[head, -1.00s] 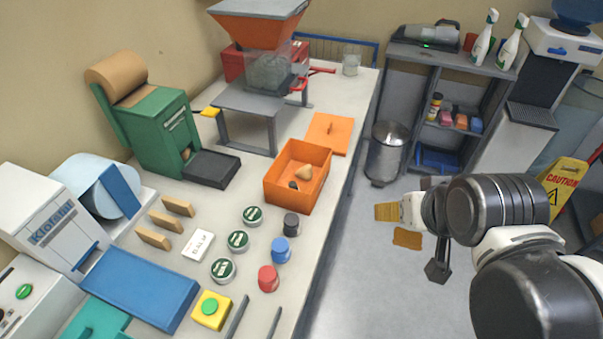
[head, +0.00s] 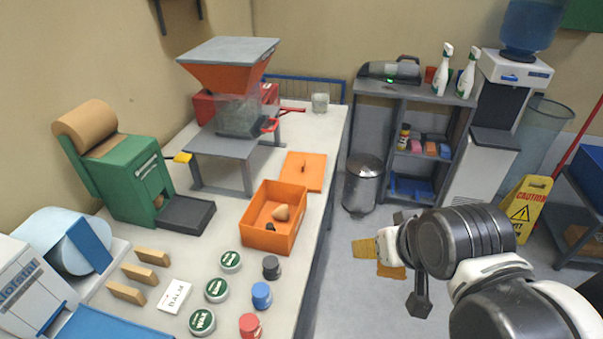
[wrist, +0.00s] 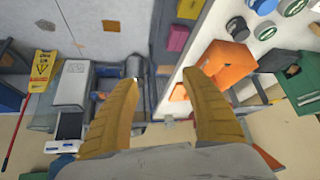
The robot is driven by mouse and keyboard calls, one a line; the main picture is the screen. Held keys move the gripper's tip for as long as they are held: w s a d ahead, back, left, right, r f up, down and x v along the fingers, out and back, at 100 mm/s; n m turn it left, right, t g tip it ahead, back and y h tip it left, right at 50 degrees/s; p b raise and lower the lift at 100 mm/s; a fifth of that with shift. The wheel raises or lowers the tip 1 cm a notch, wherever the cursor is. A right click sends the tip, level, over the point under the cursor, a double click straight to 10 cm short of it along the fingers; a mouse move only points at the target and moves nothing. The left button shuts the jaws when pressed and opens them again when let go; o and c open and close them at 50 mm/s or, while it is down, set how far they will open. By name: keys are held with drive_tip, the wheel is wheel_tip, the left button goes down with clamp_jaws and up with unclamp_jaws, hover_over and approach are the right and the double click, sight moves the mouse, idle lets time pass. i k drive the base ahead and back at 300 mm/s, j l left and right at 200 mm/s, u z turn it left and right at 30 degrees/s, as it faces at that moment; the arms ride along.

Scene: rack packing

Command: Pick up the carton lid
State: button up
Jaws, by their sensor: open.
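The carton lid is a flat orange square with a small knob (head: 303,170). It lies on the counter just behind the open orange carton (head: 270,236), which holds a small tan item (head: 281,213) and a dark one. My gripper (head: 367,260) is open and empty, with tan fingers, over the floor to the right of the counter, apart from the lid. In the wrist view, my gripper's fingers (wrist: 163,85) are spread wide.
The counter (head: 330,135) also carries a hopper stand (head: 225,148), a green dispenser (head: 130,180) and several tins and jars near the carton. A metal bin (head: 363,185) and grey shelf unit (head: 412,150) stand beyond. A yellow caution sign (head: 526,212) stands at right.

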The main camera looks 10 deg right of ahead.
sight(308, 170)
drive_tip(key=i+l+u, duration=0.85)
drive_tip(key=l, duration=0.25)
drive_tip(key=i+l+u, duration=0.3)
drive_tip(key=l, duration=0.15)
